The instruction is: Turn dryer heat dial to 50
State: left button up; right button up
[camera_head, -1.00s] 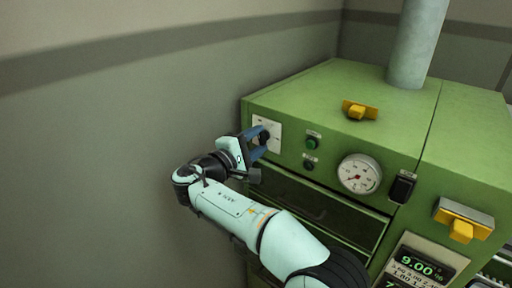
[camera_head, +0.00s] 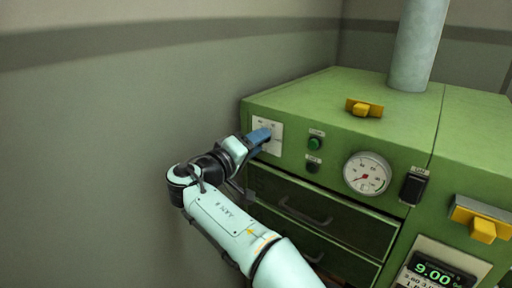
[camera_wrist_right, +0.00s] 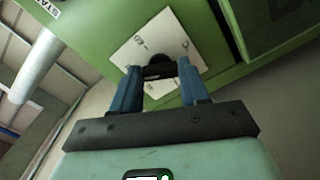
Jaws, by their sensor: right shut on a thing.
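The green dryer (camera_head: 400,125) stands to the right of my right arm. A white dial plate (camera_head: 274,124) is on the left end of its front face. It also shows in the right wrist view (camera_wrist_right: 176,37). My right gripper (camera_head: 266,135) is at this plate, its blue fingers pointing into it. In the right wrist view the two fingertips (camera_wrist_right: 158,70) are closed on the sides of the black heat dial (camera_wrist_right: 160,71). Parts of the plate's marks are visible, but the dial's pointer and setting are hidden or too small to read. My left gripper is not in view.
Right of the plate are a green button (camera_head: 315,143), a black button (camera_head: 313,166), a round gauge (camera_head: 367,173) and a black switch (camera_head: 412,187). Drawers with handles (camera_head: 305,213) lie below. A yellow knob (camera_head: 364,108) sits on top. The wall side is clear.

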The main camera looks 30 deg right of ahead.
jog(key=shift+m, duration=0.3)
jog(key=o, duration=1.1)
jog(key=shift+c, duration=0.2)
jog(key=v, duration=1.3)
jog(key=shift+a+b, duration=0.25)
jog(key=shift+b, duration=0.15)
